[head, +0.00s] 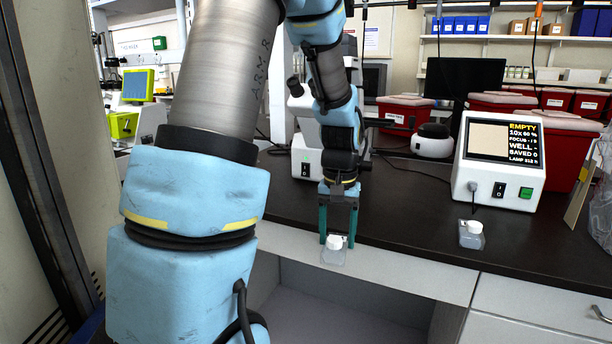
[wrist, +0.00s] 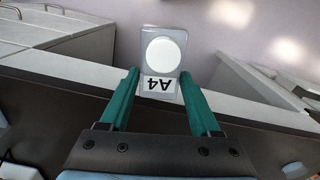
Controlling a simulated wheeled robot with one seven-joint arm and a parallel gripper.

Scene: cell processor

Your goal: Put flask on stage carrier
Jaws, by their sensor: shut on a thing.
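A clear flask with a white cap (head: 333,254) is between the teal fingers of my gripper (head: 338,238), at the bench's front edge. In the wrist view, the held flask (wrist: 160,50) lies at the fingertips of my gripper (wrist: 160,76), its cap facing the camera and its A4 label upside down. The flask extends past the bench edge, with floor showing beyond it. A white microscope (head: 304,160) stands behind my arm; my arm covers much of it, and I cannot make out the stage carrier.
A second capped flask (head: 471,236) stands on the dark bench (head: 410,210) to the right. A white display unit (head: 500,170) reading EMPTY is behind it. Red bins (head: 405,112) and a monitor line the back. Bench between my gripper and the second flask is clear.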

